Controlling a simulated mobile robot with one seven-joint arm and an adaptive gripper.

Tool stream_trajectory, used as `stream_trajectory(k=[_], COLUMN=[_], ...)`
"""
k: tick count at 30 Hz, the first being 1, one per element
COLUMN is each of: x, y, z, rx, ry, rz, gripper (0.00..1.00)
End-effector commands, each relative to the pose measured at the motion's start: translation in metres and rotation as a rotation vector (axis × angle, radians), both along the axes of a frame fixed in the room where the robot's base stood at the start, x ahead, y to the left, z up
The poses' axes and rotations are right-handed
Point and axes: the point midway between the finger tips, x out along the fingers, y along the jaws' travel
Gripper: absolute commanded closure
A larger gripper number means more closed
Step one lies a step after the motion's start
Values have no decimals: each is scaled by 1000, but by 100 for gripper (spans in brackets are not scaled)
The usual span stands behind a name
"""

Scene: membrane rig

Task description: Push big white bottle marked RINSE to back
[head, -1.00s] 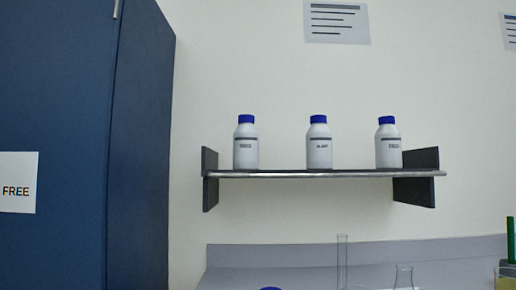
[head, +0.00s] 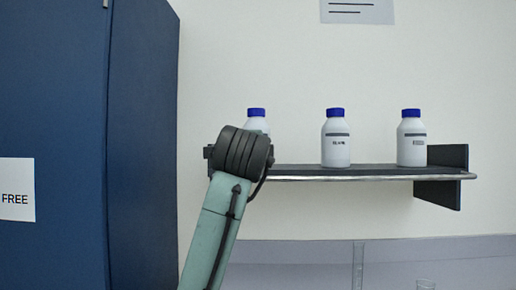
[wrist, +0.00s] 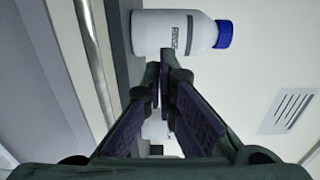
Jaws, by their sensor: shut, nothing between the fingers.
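In the wrist view, turned on its side, the big white bottle marked RINSE (wrist: 178,34) lies across the top, its blue cap pointing right. My gripper (wrist: 163,64) is shut and empty, its fingertips close below the bottle in the picture; I cannot tell whether they touch. In the head view three white blue-capped bottles stand upright on the shelf (head: 300,172): a left one (head: 256,124), a middle one (head: 336,140) and a right one (head: 411,141). Their labels are too small to read there. My arm hides most of the left bottle and my gripper.
The shelf's silver front rail (wrist: 92,45) runs along the left of the wrist view. A dark bracket (head: 442,178) closes the shelf's right end. A tall blue cabinet (head: 140,150) stands to the left. Glassware (head: 358,265) stands below the shelf.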

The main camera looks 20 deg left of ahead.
Motion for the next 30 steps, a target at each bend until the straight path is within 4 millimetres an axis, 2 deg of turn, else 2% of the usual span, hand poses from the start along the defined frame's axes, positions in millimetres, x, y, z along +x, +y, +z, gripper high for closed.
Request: stream_trajectory(k=[3,9,15,21,30], x=[27,67,93,103,103], y=[8,19,27,30,30], z=[3,3,3,1,0], rx=[-3,-3,-3,-1,-1], ry=[3,2,-1,-2,-2], rz=[1,0,1,0,0], gripper=[100,100,100,100,100])
